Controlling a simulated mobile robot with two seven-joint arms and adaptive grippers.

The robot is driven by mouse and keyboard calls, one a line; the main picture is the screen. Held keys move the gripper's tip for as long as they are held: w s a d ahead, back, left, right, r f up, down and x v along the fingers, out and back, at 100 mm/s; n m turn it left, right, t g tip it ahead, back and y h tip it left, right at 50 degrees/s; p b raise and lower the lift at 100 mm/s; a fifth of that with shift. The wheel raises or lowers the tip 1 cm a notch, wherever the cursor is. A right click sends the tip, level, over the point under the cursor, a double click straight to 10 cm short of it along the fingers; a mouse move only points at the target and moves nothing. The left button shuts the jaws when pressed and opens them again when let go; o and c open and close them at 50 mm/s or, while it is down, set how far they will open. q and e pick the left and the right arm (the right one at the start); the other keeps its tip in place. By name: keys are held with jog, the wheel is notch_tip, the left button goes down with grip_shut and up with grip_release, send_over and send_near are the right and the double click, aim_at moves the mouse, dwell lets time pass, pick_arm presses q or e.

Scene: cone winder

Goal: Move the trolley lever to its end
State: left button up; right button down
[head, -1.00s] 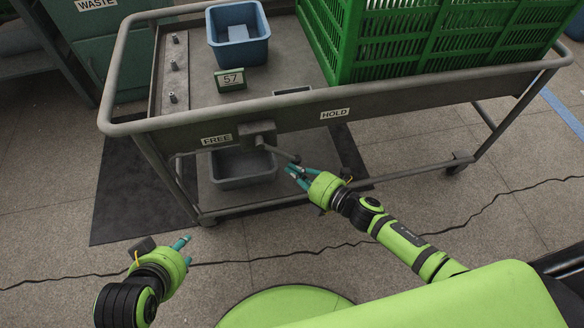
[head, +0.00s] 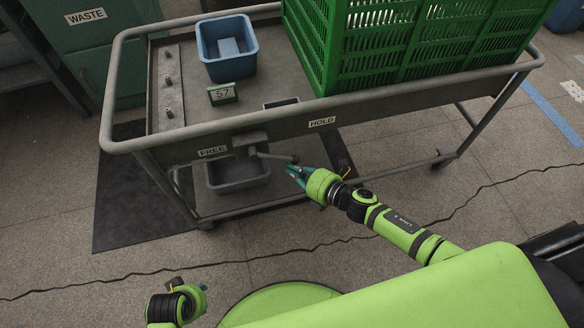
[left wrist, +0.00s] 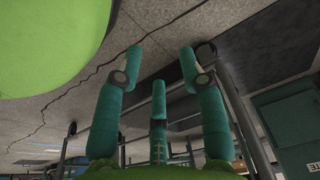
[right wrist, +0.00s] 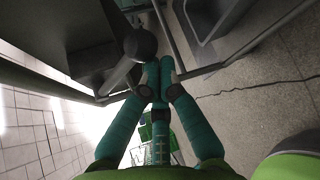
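The grey trolley lever (head: 275,155) sticks out from a pivot block (head: 249,140) on the trolley's front rail, between the FREE label (head: 212,151) and the HOLD label (head: 322,122). It points right, toward the HOLD side. My right gripper (head: 293,171) is at the lever's end with its teal fingers drawn together. In the right wrist view the lever's round knob (right wrist: 141,43) is just beyond the fingertips (right wrist: 160,66), and no part of it shows between them. My left gripper (left wrist: 159,60) is open and empty, low over the floor and away from the trolley.
The trolley (head: 185,128) carries a blue bin (head: 227,67), a number 57 sign (head: 223,94) and a green crate (head: 370,50). A grey bin (head: 238,174) sits on its lower shelf. A green WASTE container (head: 90,50) stands behind left. The floor in front is open.

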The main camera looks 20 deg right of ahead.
jog(key=r+p, duration=0.1)
jog(key=p, duration=0.1)
jog(key=d+r+n+h+p, duration=0.1)
jog(key=r+p, duration=0.1)
jog(key=p, duration=0.1)
jog(key=shift+d+g+p, duration=0.2)
jog(key=shift+g+p, duration=0.1)
pick_arm(q)
notch_tip(320, 180, down, 5)
jog(key=a+t+p, duration=0.2)
pick_arm(e)
jog(key=shift+d+r+n+h, duration=0.15)
jog(key=shift+r+n+h, duration=0.25)
jog(key=shift+h, duration=0.1)
pick_arm(q)
jog(key=s+a+r+g+p, duration=0.1)
jog(key=s+g+p, duration=0.2)
jog(key=s+p, duration=0.4)
jog(key=s, duration=0.9)
jog(key=shift+s, duration=0.2)
pick_arm(e)
jog(key=shift+d+r+n+g+h, duration=0.15)
jog(key=shift+d+r+n+h, duration=0.05)
jog(key=shift+r+n+h, duration=0.4)
jog(key=shift+d+r+n+g+h, duration=0.2)
jog(key=shift+r+n+h, duration=0.15)
jog(key=shift+r, duration=0.3)
